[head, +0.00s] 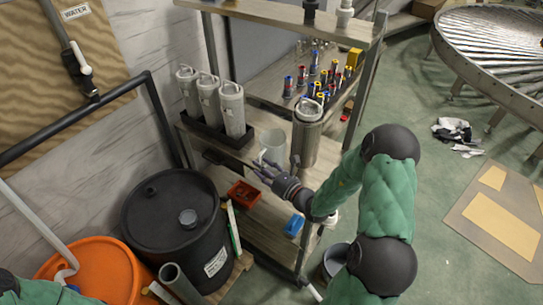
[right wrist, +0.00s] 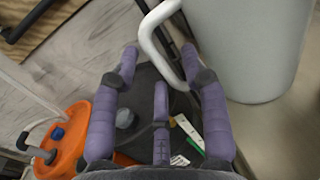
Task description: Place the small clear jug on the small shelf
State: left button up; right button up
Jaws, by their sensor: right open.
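The small clear jug (head: 272,145) looks whitish and translucent. It stands upright on the middle level of the shelf unit (head: 250,155), beside a large metal canister. My right gripper (head: 264,170) is just in front of the jug, on its handle side. In the right wrist view the jug (right wrist: 250,45) fills the upper right, and its white handle (right wrist: 150,28) reaches in between the spread purple fingers of the open gripper (right wrist: 161,55). I cannot tell whether the fingers touch the handle. Which board is the small shelf is unclear. My left gripper is out of view.
The metal canister (head: 306,130) stands close right of the jug. Several clear filter housings (head: 231,110) stand left of it. A red bin (head: 244,193) and a blue bin (head: 294,226) sit on the lower board. A black drum (head: 175,235) and an orange drum (head: 95,270) stand lower left.

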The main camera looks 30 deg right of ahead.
jog(key=shift+x, duration=0.95)
grip_shut()
